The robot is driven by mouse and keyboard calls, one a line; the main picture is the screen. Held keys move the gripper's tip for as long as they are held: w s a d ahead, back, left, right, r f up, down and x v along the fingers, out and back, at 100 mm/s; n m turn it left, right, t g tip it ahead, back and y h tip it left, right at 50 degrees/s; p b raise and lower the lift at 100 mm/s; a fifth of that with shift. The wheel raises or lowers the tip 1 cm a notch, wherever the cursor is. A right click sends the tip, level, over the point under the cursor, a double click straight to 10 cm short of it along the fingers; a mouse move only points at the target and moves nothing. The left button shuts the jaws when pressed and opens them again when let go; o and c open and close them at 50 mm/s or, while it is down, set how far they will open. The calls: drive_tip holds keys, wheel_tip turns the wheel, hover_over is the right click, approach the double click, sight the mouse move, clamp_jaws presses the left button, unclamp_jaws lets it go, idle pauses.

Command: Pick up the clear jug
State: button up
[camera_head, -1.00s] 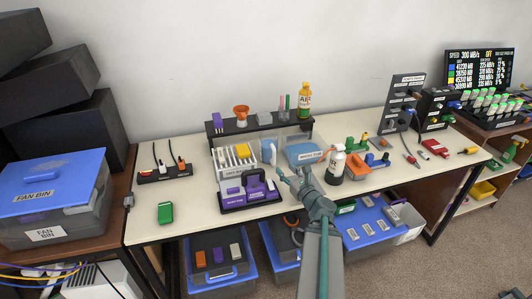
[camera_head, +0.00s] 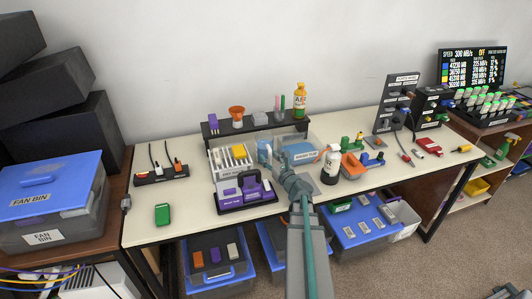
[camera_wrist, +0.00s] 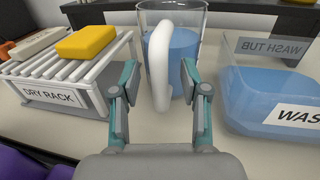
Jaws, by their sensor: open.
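The clear jug (camera_wrist: 187,50) stands upright on the table, holding blue liquid, with a white loop handle (camera_wrist: 160,65) facing my gripper in the wrist view. In the head view the jug (camera_head: 264,150) is small, between the dry rack and the wash tub, partly hidden by my arm. My gripper (camera_wrist: 160,85) is open, its two fingers on either side of the handle. In the wrist view I cannot tell whether a finger touches it. In the head view my gripper (camera_head: 274,166) is largely hidden behind my own wrist.
The white dry rack (camera_wrist: 60,97) with a yellow block is close on the left. The wash tub (camera_wrist: 275,125) with blue content is close on the right. A raised dark shelf (camera_head: 222,130) stands behind. A spray bottle (camera_head: 331,167) stands to the right.

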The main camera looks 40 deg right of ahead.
drive_tip(key=shift+c, duration=0.3)
clamp_jaws()
drive_tip(key=shift+r, duration=0.15)
